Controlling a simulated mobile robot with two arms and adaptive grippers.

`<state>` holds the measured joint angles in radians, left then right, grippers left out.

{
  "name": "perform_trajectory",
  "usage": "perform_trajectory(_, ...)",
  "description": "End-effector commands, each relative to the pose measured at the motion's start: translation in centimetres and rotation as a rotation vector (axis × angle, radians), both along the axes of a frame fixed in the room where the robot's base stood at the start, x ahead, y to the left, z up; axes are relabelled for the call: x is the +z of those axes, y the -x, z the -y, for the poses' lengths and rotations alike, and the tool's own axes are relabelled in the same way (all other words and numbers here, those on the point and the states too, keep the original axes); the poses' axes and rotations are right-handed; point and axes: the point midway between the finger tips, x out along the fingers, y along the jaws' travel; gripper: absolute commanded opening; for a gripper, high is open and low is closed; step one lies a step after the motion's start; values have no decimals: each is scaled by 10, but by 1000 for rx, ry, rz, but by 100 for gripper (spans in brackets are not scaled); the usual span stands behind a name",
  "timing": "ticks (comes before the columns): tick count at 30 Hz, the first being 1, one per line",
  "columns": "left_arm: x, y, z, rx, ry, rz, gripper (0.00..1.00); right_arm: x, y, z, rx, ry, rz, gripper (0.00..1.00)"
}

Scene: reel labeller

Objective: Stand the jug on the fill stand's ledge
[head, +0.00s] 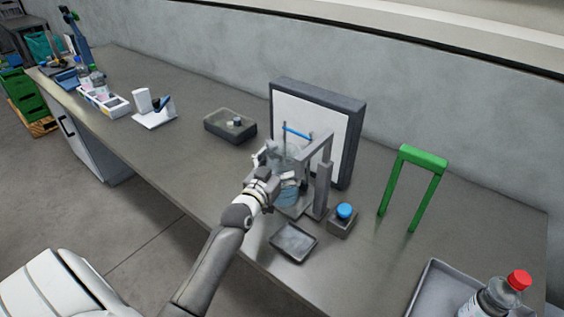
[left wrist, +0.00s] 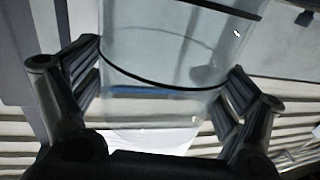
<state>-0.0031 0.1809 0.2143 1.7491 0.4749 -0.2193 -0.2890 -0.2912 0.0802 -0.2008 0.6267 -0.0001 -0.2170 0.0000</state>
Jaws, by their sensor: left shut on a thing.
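The jug (head: 288,192) is clear, with a bluish lower part in the head view. My left gripper (head: 272,178) is shut on it. In the left wrist view the clear jug wall (left wrist: 165,60), with dark bands around it, sits between the two fingers of the gripper (left wrist: 165,88). The fill stand (head: 322,185) is a grey post and arm just right of the jug. The jug is at the stand, below its arm. My gripper partly hides the ledge, and I cannot tell whether the jug touches it. My right gripper is not in view.
A framed white panel (head: 318,130) stands behind the fill stand. A shallow grey tray (head: 293,243) and a blue-buttoned box (head: 343,222) are in front. A green frame (head: 424,160) and a red-capped bottle (head: 497,297) are to the right. A dark box (head: 230,126) is to the left.

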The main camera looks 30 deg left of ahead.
Motion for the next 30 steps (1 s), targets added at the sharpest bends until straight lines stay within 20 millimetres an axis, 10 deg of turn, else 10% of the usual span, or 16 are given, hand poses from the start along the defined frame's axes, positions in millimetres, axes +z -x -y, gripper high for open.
perform_trajectory(5,0,0,0,0,-2,6,30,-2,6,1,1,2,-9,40)
perform_trajectory(6,-1,0,0,0,0,0,97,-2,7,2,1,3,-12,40)
perform_trajectory(7,-1,0,0,0,0,0,100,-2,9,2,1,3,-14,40)
perform_trajectory(20,1,1,0,0,1,0,100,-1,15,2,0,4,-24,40)
perform_trajectory(30,-2,52,6,0,0,-1,100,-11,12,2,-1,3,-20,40)
